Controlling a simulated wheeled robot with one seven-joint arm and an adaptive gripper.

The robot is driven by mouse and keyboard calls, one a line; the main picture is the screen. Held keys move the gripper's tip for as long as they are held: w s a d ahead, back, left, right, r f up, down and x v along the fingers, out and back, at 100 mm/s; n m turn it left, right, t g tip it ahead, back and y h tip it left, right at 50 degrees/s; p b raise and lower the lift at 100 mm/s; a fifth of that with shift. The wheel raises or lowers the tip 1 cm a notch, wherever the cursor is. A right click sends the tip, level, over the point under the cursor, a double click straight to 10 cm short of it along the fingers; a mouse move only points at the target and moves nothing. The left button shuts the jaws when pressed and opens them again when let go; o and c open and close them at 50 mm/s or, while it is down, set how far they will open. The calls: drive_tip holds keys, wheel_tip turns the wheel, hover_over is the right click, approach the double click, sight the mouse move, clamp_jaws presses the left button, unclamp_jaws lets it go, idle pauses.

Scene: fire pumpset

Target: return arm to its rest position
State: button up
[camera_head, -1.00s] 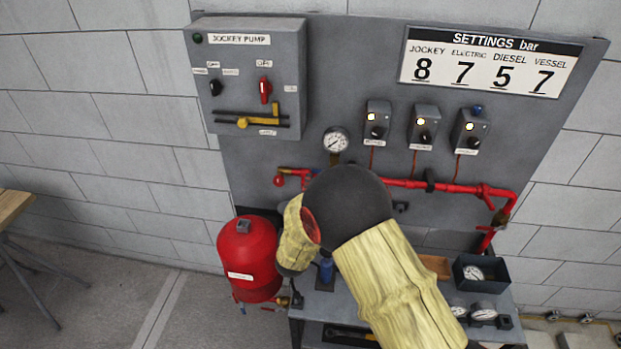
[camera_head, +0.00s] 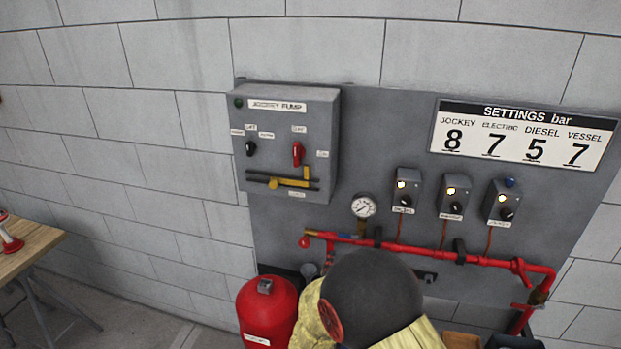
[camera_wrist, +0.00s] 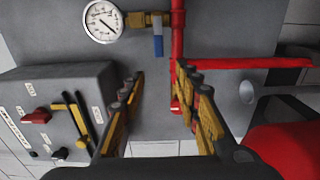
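My arm (camera_head: 372,295), with a dark round joint and yellow padded sleeves, is folded low at the bottom centre of the head view and hides part of the lower panel. My gripper (camera_wrist: 157,82) shows in the wrist view with its two yellow-and-black fingers well apart. Only grey panel and a bit of red pipe show between them, and nothing is held. In the head view the gripper is hidden behind the arm.
The jockey pump box (camera_head: 287,145), pressure gauge (camera_head: 363,206) and red pipe (camera_head: 440,256) are on the grey panel. A red vessel (camera_head: 267,312) stands close left of my arm. A wooden table (camera_head: 25,250) is at far left. Floor between table and vessel is clear.

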drive_tip(key=s+a+f+m+g+y, duration=0.2)
drive_tip(key=a+f+g, duration=0.1)
drive_tip(key=f, duration=0.3)
drive_tip(key=s+a+f+m+g+y, duration=0.1)
drive_tip(key=a+f+m+g+y, duration=0.1)
drive_tip(key=f, duration=0.5)
drive_tip(key=s+a+m+g+y+b, duration=0.1)
drive_tip(key=s+a+m+g+y, duration=0.35)
drive_tip(key=s, duration=0.65)
drive_tip(key=s+d+r+m+g+h+b, duration=0.2)
drive_tip(key=s+d+r+m+b, duration=0.4)
drive_tip(key=s+d+r, duration=1.3)
drive_tip(key=s+r+h+b, duration=0.1)
drive_tip(key=s, duration=0.2)
drive_tip(key=shift+r, duration=0.25)
